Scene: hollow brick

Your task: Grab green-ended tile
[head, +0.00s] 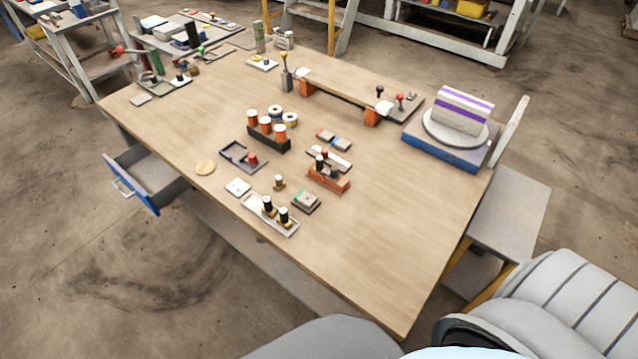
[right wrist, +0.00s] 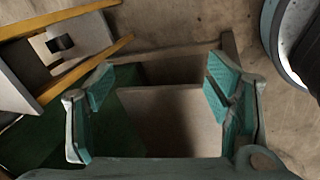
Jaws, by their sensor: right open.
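A small tile with a green mark (head: 306,198) lies on the table near its front edge, on or against a dark grey piece; at this size I cannot tell which. An orange-red hollow brick (head: 329,181) with small dark and white pieces on it lies just behind and to the right. My right gripper (right wrist: 160,103) is open and empty in the right wrist view, away from the tile. No gripper shows in the head view.
A pale tray with dark-topped pegs (head: 271,216) stands left of the green-marked tile. A black rack with orange cylinders (head: 269,138) stands behind. A blue drawer (head: 145,183) is pulled out at left. The table's right front area is clear.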

